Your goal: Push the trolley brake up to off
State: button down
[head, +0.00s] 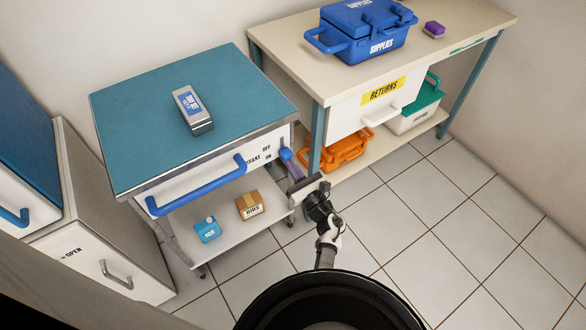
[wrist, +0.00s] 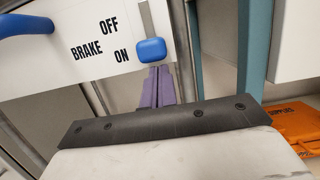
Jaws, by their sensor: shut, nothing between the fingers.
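The trolley (head: 130,120) has a teal top and a white front panel marked BRAKE, OFF and ON. Its blue brake knob (wrist: 150,50) sits beside the ON label, at the low end of a vertical slot (wrist: 146,18) that runs up past OFF. In the head view the knob (head: 285,153) is at the panel's right end. My gripper (wrist: 159,72) is shut and empty. Its purple fingers also show in the head view (head: 289,160). The fingertips are right below the knob; I cannot tell whether they touch it.
A blue handle (head: 200,188) crosses the trolley front. A boxed device (head: 192,108) lies on top; small boxes sit on the lower shelf. A bench (head: 290,45) with a teal leg (wrist: 254,50) stands close right, an orange case (head: 345,150) beneath it. Floor in front is clear.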

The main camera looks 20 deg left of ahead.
notch_tip(320, 180, up, 5)
jog(key=shift+f+p, duration=0.1)
jog(key=shift+p, duration=1.05)
jog(key=shift+f, duration=0.1)
jog(key=shift+f+b, duration=0.55)
jog(key=shift+b, duration=0.3)
jog(key=b, duration=0.6)
send_near(290, 156)
jog(key=f, duration=0.2)
jog(key=d+f, duration=0.1)
jog(key=shift+s+f, duration=0.25)
jog(key=shift+s, duration=0.15)
